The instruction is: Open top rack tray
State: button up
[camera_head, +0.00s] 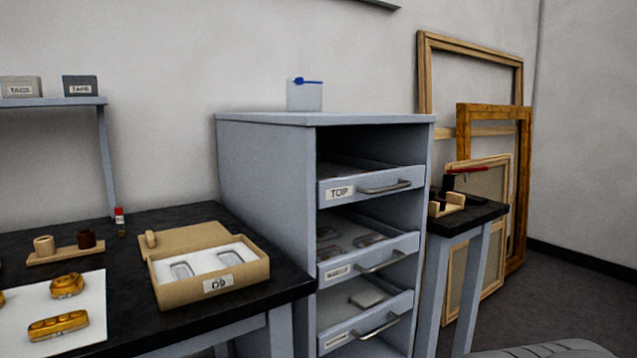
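The grey rack (265,190) stands in the middle of the view with an open front. Its top tray (330,193) has a front panel labelled "TOP" and a curved metal handle (385,188). A middle tray (368,258) and a lower tray (366,330) sit below, each with a label and handle. My gripper is not in view. Nothing touches the top tray's handle.
A black-topped table (120,235) on the left bears an open cardboard box (205,285) labelled "D9" and gilt pieces. A small cup (304,95) stands on the rack. To the right are a small black-topped stand (468,215) and leaning wooden frames (520,180). Floor shows at right.

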aim_at(352, 186)
jog(key=i+l+u, duration=0.25)
jog(key=l, duration=0.15)
jog(key=i+l+u, duration=0.1)
jog(key=l+u, duration=0.15)
jog(key=l, duration=0.2)
jog(key=i+l+u, duration=0.1)
jog(key=l+u, duration=0.15)
jog(key=l, duration=0.2)
jog(key=i+l+u, duration=0.1)
jog(key=l+u, duration=0.15)
jog(key=l, duration=0.25)
jog(key=k+j+z, duration=0.15)
jog(key=j, duration=0.15)
jog(key=k+j+z, duration=0.35)
jog(key=j, duration=0.35)
jog(key=i+j, duration=0.1)
jog(key=i, duration=0.3)
jog(key=i+j, duration=0.1)
jog(key=i, duration=0.35)
